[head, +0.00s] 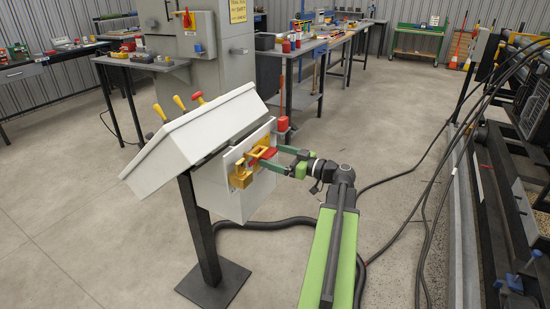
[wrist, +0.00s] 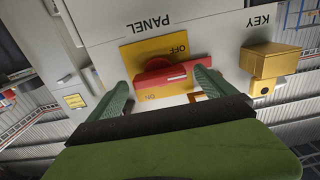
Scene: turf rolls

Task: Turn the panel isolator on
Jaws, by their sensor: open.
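The panel isolator shows in the wrist view as a yellow plate (wrist: 150,52) under the word PANEL, with the lettering upside down. OFF is at the plate's upper part and ON at its lower part. Its red handle (wrist: 160,76) lies roughly crosswise between the two marks, slightly tilted. My gripper (wrist: 163,88) is open, with one green finger on each side of the handle. The right fingertip is close to the handle's right end; I cannot tell if it touches. In the head view my gripper (head: 273,157) reaches the red handle (head: 262,154) on the pedestal's side panel.
A brass-coloured block (wrist: 270,62) under the word KEY stands out right of the isolator. The white console (head: 200,130) has several levers on top and stands on a dark post (head: 200,230). A dark hose (head: 265,224) lies on the floor behind. Open floor (head: 90,220) is at left.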

